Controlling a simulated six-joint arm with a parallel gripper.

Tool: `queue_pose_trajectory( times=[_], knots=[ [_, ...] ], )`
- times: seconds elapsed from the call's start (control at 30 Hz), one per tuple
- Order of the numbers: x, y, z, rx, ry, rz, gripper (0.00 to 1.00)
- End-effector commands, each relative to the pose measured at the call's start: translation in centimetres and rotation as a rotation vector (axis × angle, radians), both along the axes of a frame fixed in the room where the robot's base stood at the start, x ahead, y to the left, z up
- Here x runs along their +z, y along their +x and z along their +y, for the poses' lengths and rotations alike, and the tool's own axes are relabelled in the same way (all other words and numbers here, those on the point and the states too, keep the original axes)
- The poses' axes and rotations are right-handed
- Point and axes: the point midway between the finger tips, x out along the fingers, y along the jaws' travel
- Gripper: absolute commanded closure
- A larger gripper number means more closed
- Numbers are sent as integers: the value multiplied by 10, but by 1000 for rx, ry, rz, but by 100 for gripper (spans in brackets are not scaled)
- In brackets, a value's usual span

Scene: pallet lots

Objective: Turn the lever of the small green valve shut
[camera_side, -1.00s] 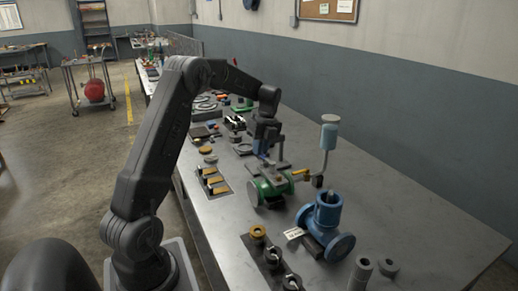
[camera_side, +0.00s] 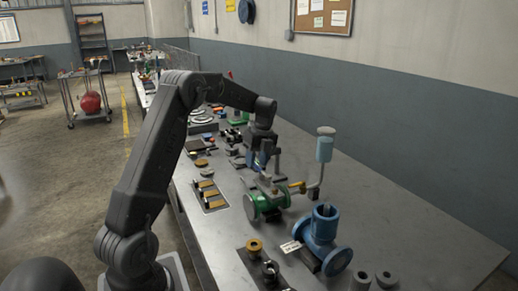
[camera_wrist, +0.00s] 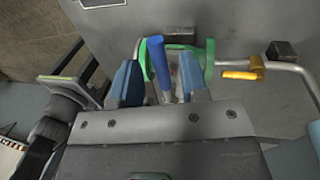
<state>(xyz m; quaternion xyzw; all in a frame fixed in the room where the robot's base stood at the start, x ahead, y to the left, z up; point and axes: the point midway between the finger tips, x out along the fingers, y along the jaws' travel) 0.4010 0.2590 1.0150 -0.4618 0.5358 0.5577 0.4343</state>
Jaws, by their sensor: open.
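The small green valve (camera_side: 266,203) lies on the grey bench, its round flange facing the front left. In the wrist view its green body (camera_wrist: 209,60) shows behind the fingers. Its lever has a blue grip (camera_wrist: 157,60) that stands up between my two blue fingers. My gripper (camera_wrist: 158,64) is open around the lever, with a gap visible on the right side; the left finger is closer to it. In the side view my gripper (camera_side: 265,166) is just above the valve, and the fingertips and lever are partly hidden.
A bent pipe with a yellow handle (camera_side: 297,186) and a pale blue cylinder (camera_side: 324,149) rises right of the green valve. A larger blue valve (camera_side: 325,239) stands in front. A tray of brass-coloured parts (camera_side: 209,195) lies left.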

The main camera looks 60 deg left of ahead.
Motion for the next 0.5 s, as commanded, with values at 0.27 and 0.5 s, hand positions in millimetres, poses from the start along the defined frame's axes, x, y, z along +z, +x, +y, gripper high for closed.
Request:
queue_pose_trajectory(
  times=[0.27, 0.5],
  knots=[
    [49, 11, 1, -2, 4, -7, 59],
    [101, 21, 1, -2, 3, -5, 59]
  ],
)
